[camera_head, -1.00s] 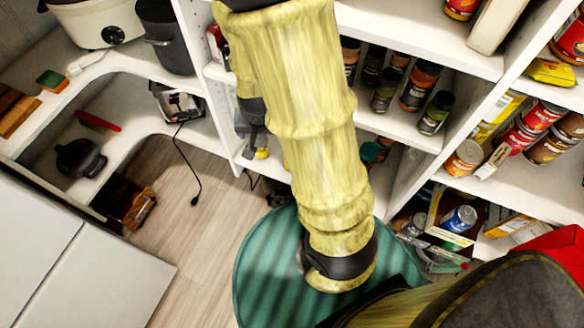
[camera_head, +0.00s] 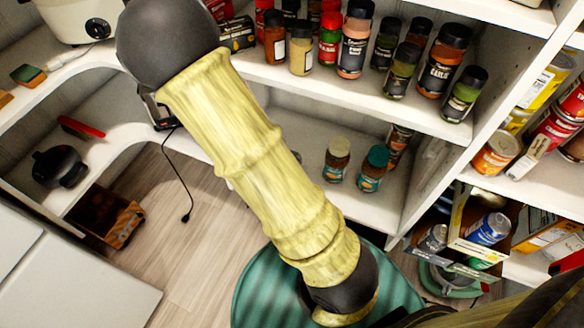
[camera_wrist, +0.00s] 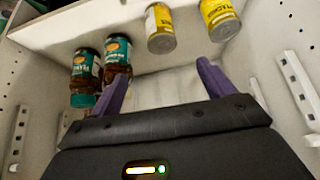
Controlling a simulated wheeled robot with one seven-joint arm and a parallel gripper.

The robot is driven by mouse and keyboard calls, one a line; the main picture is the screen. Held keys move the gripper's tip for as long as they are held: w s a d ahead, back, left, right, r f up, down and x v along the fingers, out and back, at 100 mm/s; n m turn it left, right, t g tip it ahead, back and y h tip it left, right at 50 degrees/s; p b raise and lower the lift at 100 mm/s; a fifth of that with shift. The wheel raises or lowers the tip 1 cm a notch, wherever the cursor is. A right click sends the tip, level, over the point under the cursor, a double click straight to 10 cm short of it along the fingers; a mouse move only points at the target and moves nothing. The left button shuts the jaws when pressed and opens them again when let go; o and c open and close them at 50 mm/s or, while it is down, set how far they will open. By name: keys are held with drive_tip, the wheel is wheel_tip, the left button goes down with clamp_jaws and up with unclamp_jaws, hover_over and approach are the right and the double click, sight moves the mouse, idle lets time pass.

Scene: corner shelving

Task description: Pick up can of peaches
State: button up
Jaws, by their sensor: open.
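In the wrist view two yellow cans stand side by side on a white shelf: a left yellow can (camera_wrist: 160,28) and a right yellow can (camera_wrist: 219,18). Their labels are too small to read surely, so I cannot tell which holds peaches. My gripper (camera_wrist: 160,72) is open and empty, its two purple fingers spread below the cans in the picture and apart from them. In the head view my arm crosses the middle and my gripper does not show. An orange-labelled can (camera_head: 495,153) stands on the right shelf there; its label is unclear.
Two dark jars with teal labels (camera_wrist: 117,55) (camera_wrist: 86,72) stand left of the cans, close to the left finger. White shelf walls flank my gripper. The head view shows a shelf of spice jars (camera_head: 442,70), a teal-lidded jar (camera_head: 372,168) below, and stacked cans at right.

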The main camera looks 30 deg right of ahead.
drive_tip(key=b+x, duration=0.5)
drive_tip(key=x, duration=0.7)
drive_tip(key=shift+a+b, duration=0.1)
drive_tip(key=shift+b, duration=0.25)
drive_tip(key=shift+f, duration=0.1)
drive_tip(key=b+x, duration=0.2)
drive_tip(key=x, duration=0.3)
drive_tip(key=shift+w+f, duration=0.1)
drive_tip(key=shift+w, duration=0.15)
drive_tip(key=shift+c, duration=0.4)
drive_tip(key=c, duration=1.3)
wheel_tip(320, 180, up, 10)
drive_tip(key=p, duration=0.4)
